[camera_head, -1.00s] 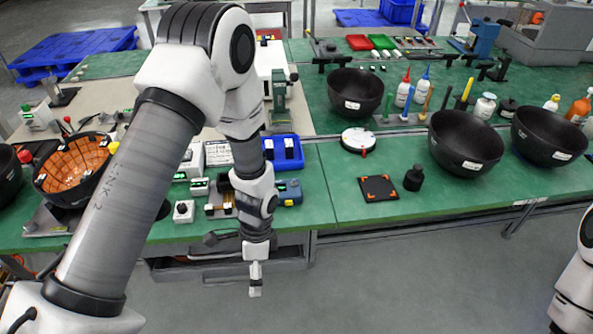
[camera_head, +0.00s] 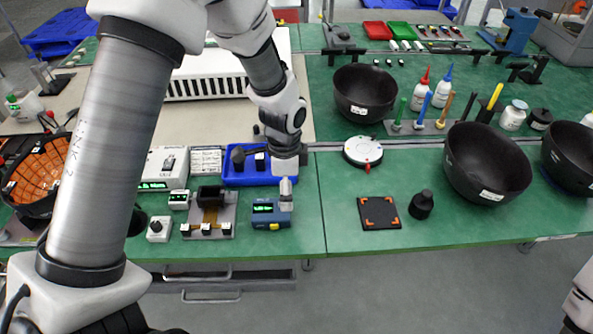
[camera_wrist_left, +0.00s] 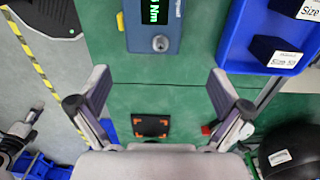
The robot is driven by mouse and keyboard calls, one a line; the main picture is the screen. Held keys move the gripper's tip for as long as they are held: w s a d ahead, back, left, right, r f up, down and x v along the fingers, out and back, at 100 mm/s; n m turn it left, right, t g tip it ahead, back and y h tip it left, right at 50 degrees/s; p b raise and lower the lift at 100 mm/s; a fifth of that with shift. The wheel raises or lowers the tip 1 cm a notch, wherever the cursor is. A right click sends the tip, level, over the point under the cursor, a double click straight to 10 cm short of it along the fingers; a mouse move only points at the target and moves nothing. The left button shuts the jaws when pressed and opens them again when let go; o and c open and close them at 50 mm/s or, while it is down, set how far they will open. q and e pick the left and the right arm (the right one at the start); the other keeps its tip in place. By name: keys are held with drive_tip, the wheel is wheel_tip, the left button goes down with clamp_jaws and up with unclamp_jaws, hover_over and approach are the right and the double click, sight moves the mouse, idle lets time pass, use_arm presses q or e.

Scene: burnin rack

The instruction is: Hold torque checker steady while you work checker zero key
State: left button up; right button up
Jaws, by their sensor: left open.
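The torque checker (camera_head: 270,213) is a small blue box with a lit green display and a grey knob-like part on top. It stands near the front edge of the green bench. It also shows in the left wrist view (camera_wrist_left: 160,22), partly cut off by the top edge. A small yellow key (camera_head: 274,227) is on its front side. My left gripper (camera_head: 286,190) is at the back right of the checker in the head view. In the left wrist view its fingers (camera_wrist_left: 158,80) are spread, with nothing between them. My right arm shows only partly at the picture edges.
A blue tray (camera_head: 233,178) with dark blocks lies just behind the checker. A fixture with a brass strip (camera_head: 208,227) stands close on its left. To its right lie a black pad (camera_head: 380,212) with orange corners and a black weight-like object (camera_head: 421,204). Bench between is clear.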

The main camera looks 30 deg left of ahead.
sight(271, 212)
use_arm(q)
drive_tip(key=f, duration=0.1)
drive_tip(key=s+f, duration=0.2)
drive_tip(key=shift+f, duration=0.35)
drive_tip(key=f, duration=0.1)
drive_tip(key=w+f, duration=0.1)
drive_tip(key=f, duration=0.1)
drive_tip(key=shift+f, duration=0.25)
drive_tip(key=shift+s+r, duration=0.15)
drive_tip(key=shift+c, duration=0.7)
drive_tip(key=c, duration=1.3)
